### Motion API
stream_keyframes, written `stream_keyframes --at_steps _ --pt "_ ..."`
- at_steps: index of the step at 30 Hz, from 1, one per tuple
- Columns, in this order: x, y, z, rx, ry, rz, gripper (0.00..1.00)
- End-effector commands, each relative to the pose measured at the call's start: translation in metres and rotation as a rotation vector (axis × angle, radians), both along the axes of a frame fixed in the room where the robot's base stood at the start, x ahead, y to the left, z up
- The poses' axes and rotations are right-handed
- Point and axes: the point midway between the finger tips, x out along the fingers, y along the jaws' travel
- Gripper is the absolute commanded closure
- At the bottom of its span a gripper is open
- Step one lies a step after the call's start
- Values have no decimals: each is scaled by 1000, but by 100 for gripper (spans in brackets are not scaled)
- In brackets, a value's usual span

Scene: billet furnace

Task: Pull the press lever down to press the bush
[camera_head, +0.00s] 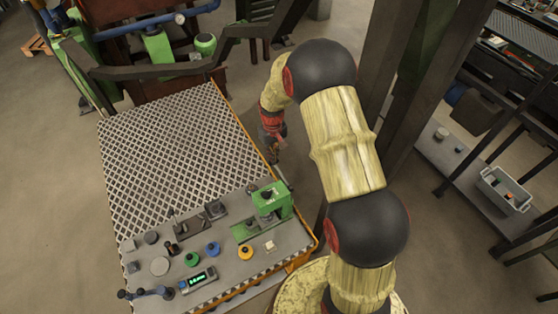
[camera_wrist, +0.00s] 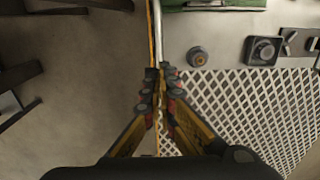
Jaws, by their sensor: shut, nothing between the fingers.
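The green press (camera_head: 270,202) stands at the right edge of the bench, and its green body also shows at the top of the wrist view (camera_wrist: 215,4). Its grey lever (camera_wrist: 158,40) runs from the press along the orange bench edge toward my fingertips. My gripper (camera_wrist: 158,86) is shut and empty at the lever's near end. Whether the fingers touch the lever, I cannot tell. I cannot make out the bush.
The bench (camera_head: 170,150) has a metal mesh top and a grey strip with blocks, coloured knobs and a display (camera_head: 198,281). A round brass-topped part (camera_wrist: 198,57) and a dark square block (camera_wrist: 262,50) are near the press. Dark steel posts (camera_head: 405,110) stand right of my arm.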

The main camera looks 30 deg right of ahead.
Motion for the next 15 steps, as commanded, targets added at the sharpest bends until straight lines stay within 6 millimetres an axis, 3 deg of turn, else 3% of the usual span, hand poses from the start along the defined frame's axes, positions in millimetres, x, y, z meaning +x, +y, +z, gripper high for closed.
stream_keyframes --at_steps 15 --pt "1 0 46 -1 -4 0 100"
